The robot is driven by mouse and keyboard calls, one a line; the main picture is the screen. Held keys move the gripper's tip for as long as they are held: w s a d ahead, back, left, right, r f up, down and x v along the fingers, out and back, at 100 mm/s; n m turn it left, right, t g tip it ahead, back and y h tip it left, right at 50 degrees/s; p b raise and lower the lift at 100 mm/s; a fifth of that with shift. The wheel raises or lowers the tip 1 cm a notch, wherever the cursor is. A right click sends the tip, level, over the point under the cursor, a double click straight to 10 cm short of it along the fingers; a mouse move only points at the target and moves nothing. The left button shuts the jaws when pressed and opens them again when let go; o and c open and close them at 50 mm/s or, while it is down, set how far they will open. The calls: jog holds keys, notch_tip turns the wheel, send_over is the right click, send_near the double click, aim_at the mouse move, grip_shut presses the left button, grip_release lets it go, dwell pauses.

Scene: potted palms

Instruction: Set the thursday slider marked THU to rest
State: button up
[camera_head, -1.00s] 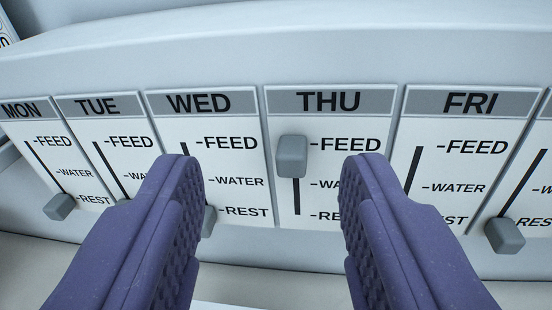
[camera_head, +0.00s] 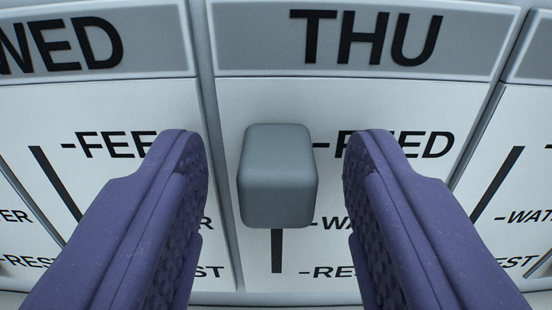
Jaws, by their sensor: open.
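The THU panel (camera_head: 362,38) fills the middle of the view, with the labels FEED, WATER and REST from top to bottom. Its grey slider knob (camera_head: 278,178) sits at the top of its slot, level with FEED. The dark slot (camera_head: 277,252) shows below the knob, down to the REST label (camera_head: 330,272). My gripper (camera_head: 276,150) is open, with one purple finger on each side of the knob. Gaps show between the knob and both fingers, the wider one on the left-hand side of the picture or nearly equal. The fingers partly cover the FEED and WATER labels.
The WED panel (camera_head: 70,45) is on the left, partly behind the left finger. Another panel (camera_head: 515,165) with its own slot is on the right, partly behind the right finger. The fingers overlap both neighbouring panels in the picture.

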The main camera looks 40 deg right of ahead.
aim_at(277, 276)
jog(key=shift+c, duration=0.2)
grip_shut()
notch_tip(277, 276, down, 10)
jog(key=b, duration=0.7)
jog(key=shift+r+b, duration=0.15)
jog(key=shift+b, duration=0.2)
jog(key=shift+r, duration=0.1)
jog(key=shift+o, duration=0.2)
grip_release()
jog(key=shift+s, duration=0.1)
